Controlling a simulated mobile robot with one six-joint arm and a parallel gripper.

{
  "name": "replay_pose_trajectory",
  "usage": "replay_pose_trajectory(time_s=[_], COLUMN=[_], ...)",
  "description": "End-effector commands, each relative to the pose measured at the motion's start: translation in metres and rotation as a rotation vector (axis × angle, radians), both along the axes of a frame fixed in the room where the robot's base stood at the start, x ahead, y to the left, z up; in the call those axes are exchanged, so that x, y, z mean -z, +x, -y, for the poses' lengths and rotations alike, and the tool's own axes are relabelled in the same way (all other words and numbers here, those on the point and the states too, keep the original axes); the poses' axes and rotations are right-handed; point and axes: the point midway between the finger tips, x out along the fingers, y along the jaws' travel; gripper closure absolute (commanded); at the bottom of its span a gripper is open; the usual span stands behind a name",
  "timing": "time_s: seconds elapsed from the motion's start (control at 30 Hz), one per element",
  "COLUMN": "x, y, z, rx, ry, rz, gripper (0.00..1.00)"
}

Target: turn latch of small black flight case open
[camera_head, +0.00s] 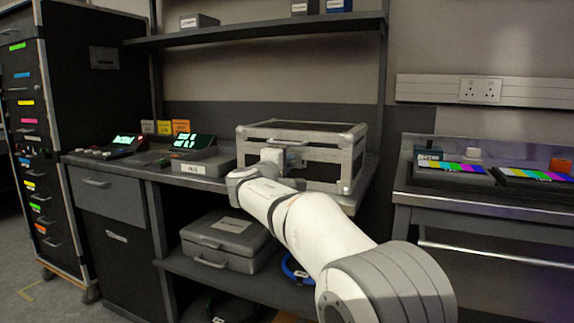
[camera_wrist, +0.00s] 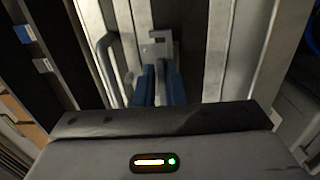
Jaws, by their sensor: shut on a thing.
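The small black flight case (camera_head: 345,165) has silver-grey edges and stands on the counter. My arm reaches to its front face and hides part of it. In the wrist view, the grey metal latch (camera_wrist: 157,44) sits on a pale metal strip of the case. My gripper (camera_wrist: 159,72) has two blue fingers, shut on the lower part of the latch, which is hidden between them. In the head view, my gripper (camera_head: 292,160) is at the case's front and its fingers are too small to make out clearly.
A grey handle (camera_wrist: 108,62) is left of the latch in the wrist view. Small consoles (camera_head: 188,152) stand left of the case on the counter. A grey case (camera_head: 228,240) lies on the lower shelf. A shelf (camera_head: 260,30) runs above. A bench (camera_head: 480,190) is at right.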

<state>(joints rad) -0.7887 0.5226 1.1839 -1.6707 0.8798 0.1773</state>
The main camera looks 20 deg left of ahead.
Motion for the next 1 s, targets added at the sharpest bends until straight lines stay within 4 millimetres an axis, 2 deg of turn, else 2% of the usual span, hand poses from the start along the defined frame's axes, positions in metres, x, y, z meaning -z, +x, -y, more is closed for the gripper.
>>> replay_pose_trajectory(time_s=[0.03, 0.17, 0.2, 0.43, 0.87, 1.0], x=[-0.01, -0.01, -0.01, -0.009, -0.004, -0.005], y=[0.005, 0.005, 0.005, 0.005, 0.005, -0.006], z=[0.003, 0.003, 0.003, 0.002, 0.002, 0.0], rx=[-0.006, -0.006, -0.006, -0.006, -0.006, -0.007], ry=[0.008, 0.008, 0.008, 0.008, 0.005, 0.005], rz=[0.018, 0.018, 0.017, 0.016, 0.011, 0.011], gripper=[1.0, 1.0, 0.89, 0.71, 0.71, 0.71])
